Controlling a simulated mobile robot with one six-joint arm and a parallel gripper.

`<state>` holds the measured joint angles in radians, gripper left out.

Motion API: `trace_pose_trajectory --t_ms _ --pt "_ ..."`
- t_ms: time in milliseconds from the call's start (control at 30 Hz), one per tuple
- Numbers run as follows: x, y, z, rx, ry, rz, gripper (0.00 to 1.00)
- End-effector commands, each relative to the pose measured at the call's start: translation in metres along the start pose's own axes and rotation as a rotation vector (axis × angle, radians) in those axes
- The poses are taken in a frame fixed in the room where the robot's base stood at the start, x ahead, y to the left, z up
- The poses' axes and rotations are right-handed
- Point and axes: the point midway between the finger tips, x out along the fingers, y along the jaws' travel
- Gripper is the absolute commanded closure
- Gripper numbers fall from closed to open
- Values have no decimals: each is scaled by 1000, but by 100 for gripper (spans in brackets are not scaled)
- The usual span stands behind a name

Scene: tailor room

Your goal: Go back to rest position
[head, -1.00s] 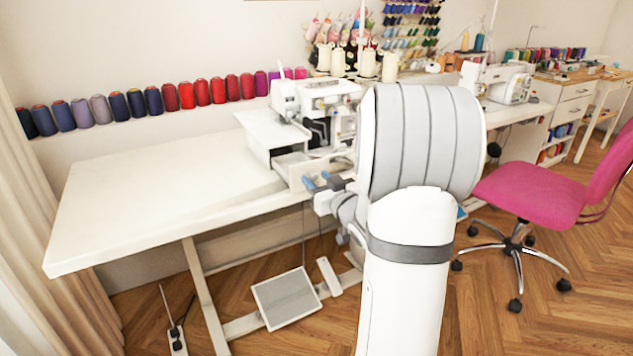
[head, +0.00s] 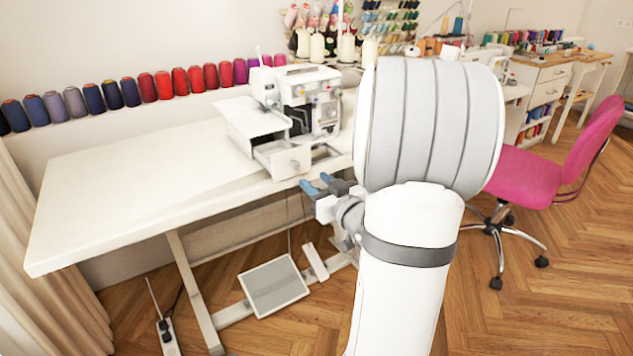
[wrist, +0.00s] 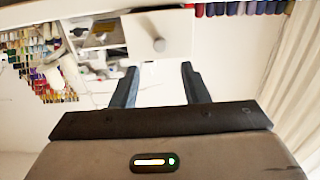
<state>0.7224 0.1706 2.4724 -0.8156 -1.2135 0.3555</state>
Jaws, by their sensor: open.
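My gripper (head: 318,188) is near the front edge of the white table, just below and in front of the white serger machine (head: 300,105). Its blue-tipped fingers are apart with nothing between them. In the wrist view my gripper (wrist: 157,85) shows two open fingers, with the open drawer (wrist: 160,38) of the machine ahead of them. In the head view this drawer (head: 285,158) sticks out toward the table's front edge. My arm hides part of the table's right side.
The white table (head: 140,185) has a wide bare top on the left. A foot pedal (head: 273,287) lies on the floor under it. A pink chair (head: 530,175) stands to the right. Several thread cones (head: 180,80) line the wall. A power strip (head: 168,335) is at lower left.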

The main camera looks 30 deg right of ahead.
Motion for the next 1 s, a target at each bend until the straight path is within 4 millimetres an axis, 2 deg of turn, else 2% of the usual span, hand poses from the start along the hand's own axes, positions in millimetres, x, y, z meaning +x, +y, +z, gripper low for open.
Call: trace_pose_trajectory --t_ms 267,367,633,867,1000 --pt "1 0 -1 -1 -1 1 59" --pt "3 -2 -8 -11 -25 13 59" --pt "9 -23 -57 -83 -284 145 59" --pt "-19 -58 -95 -88 -578 232 59" --pt "-50 -90 -118 -66 -766 239 59"
